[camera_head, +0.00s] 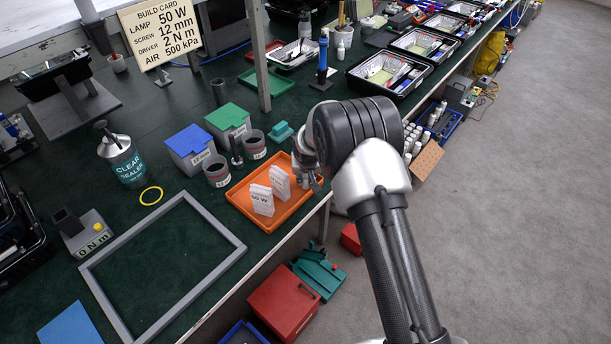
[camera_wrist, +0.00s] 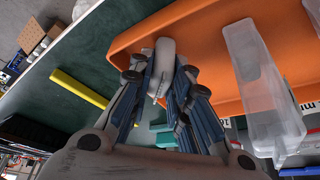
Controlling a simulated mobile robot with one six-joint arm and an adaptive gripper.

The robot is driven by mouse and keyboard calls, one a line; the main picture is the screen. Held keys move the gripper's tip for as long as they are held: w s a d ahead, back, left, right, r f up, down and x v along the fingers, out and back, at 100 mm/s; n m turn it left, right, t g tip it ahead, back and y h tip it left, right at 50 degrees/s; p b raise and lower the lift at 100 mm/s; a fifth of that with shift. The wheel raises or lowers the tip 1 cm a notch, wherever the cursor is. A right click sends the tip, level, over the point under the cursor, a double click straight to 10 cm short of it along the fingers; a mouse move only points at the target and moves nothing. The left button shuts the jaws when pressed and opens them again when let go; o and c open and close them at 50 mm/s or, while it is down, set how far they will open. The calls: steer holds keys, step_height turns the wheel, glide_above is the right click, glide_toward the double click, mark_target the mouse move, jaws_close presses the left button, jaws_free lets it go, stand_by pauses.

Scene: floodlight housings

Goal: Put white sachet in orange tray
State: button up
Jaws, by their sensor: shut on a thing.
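The orange tray (camera_head: 240,196) lies near the table's front edge and also fills the upper right of the wrist view (camera_wrist: 205,45). My gripper (camera_head: 308,178) is at the tray's right end in the head view. In the wrist view my gripper (camera_wrist: 163,75) is shut on the white sachet (camera_wrist: 165,52), a small pale rounded piece between the fingertips. The sachet overlaps the tray's orange edge there; I cannot tell whether it touches the tray. In the head view, my arm and gripper hide the sachet.
Two upright white labelled boxes (camera_head: 262,200) stand in the tray. A blue-lidded box (camera_head: 190,148), a green-lidded box (camera_head: 228,120) and grey cups (camera_head: 217,172) stand behind it. A grey frame (camera_head: 165,262) lies to the left. A yellow bar (camera_wrist: 78,88) shows in the wrist view.

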steer(key=o, duration=0.6)
steer(key=shift+f, duration=0.1)
steer(key=shift+r+p, duration=0.3)
steer(key=s+d+r+p, duration=0.1)
steer(key=s+d+r, duration=0.4)
steer(key=r, duration=0.5)
steer(key=s+d+r+m+p, duration=0.1)
steer(key=s+d+r, duration=0.1)
steer(key=s+r, duration=0.65)
steer(key=s+d+r+p, duration=0.1)
steer(key=s+d+r, duration=0.25)
steer(key=r, duration=0.85)
steer(key=shift+h, duration=0.3)
steer(key=s+d+r, duration=0.1)
steer(key=s+d, duration=0.1)
steer(key=s, duration=0.6)
steer(key=s+d+r, duration=0.2)
steer(key=s, duration=0.7)
steer(key=s+d+r, duration=0.2)
steer(key=s, duration=0.6)
steer(key=shift+s+d, duration=0.2)
steer(key=shift+d, duration=0.2)
